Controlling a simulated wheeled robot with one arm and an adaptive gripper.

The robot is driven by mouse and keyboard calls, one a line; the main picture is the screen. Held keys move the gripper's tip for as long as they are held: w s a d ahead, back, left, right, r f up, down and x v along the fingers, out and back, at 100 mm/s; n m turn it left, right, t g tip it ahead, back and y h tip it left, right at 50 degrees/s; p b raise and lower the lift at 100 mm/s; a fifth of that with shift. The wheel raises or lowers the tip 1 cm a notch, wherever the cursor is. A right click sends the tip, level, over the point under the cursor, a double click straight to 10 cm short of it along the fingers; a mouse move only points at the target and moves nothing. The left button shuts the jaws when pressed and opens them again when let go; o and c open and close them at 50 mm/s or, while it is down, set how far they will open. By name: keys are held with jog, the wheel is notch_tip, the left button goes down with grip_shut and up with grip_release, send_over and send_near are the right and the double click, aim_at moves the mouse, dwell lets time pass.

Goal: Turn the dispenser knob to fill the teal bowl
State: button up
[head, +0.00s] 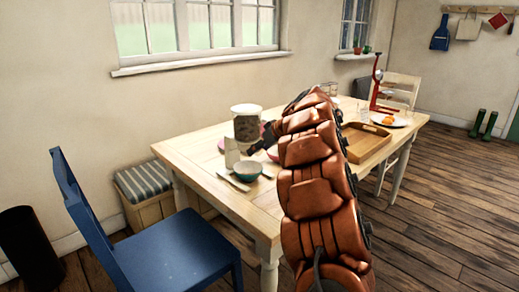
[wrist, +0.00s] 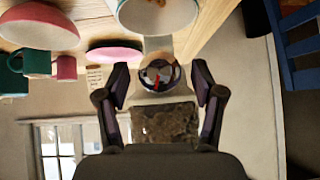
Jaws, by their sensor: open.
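The dispenser (head: 247,127) stands on the table, with a white lid and brown contents. In the wrist view, which is upside down, its clear hopper (wrist: 166,124) shows brown contents. Its round shiny knob (wrist: 160,75), with a red mark, lies between my fingers. The teal bowl (head: 248,172) sits on the table in front of the dispenser. In the wrist view its pale inside (wrist: 158,17) shows at the top, with a little brown in it. My gripper (wrist: 160,90) is open around the knob; I cannot tell if the fingers touch it. My arm hides part of the table in the head view.
A pink bowl (wrist: 38,24), a pink plate (wrist: 115,52), a teal mug (wrist: 38,62) and a pink mug (wrist: 66,68) are near the dispenser. A wooden tray (head: 366,142) lies right of my arm. A blue chair (head: 165,255) stands at the table's front left.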

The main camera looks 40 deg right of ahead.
jog(key=c, duration=1.1)
jog(key=shift+w+a+r+b, duration=0.3)
jog(key=shift+r+b, duration=0.05)
jog(key=shift+c, duration=0.3)
jog(key=shift+w+a+r+y+b, duration=0.15)
jog(key=shift+r+y+b, duration=0.3)
jog(key=shift+b, duration=0.2)
jog(key=shift+f+b, duration=0.15)
jog(key=shift+b, duration=0.45)
